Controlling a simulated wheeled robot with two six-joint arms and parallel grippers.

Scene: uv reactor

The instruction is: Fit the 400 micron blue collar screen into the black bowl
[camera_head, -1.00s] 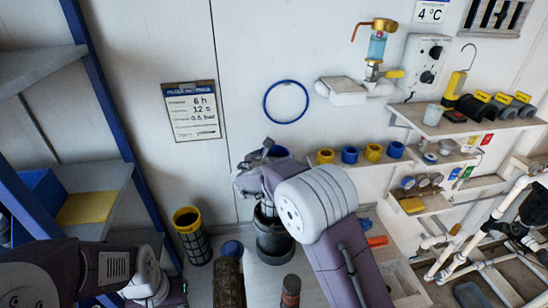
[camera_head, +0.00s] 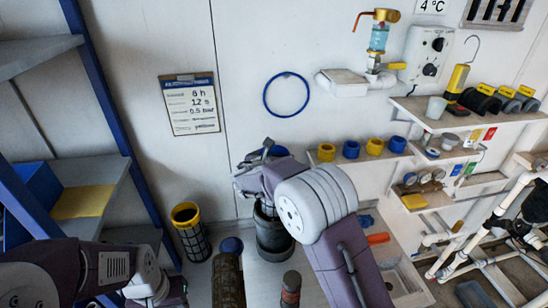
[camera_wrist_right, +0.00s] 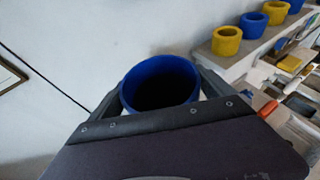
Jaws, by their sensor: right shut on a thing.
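My right gripper (camera_head: 262,170) is shut on a blue collar screen (camera_head: 279,151). The right wrist view shows its round blue collar (camera_wrist_right: 160,82) between the fingers, opening upward. The black bowl (camera_head: 274,242) stands upright on the floor by the wall, below the right gripper in the head view. The gripper and wrist hide most of the screen's body and part of the bowl's mouth, so I cannot tell whether the screen's lower end is inside the bowl. No micron marking on the screen is readable. My left arm is at the lower left; its fingertips are not visible.
A yellow-collared mesh screen (camera_head: 191,235) stands on the floor left of the bowl. Yellow and blue collars (camera_head: 351,149) line a wall shelf at right. A blue ring (camera_head: 287,95) and a clipboard sign (camera_head: 190,104) hang on the wall. White pipes (camera_head: 490,230) are at far right.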

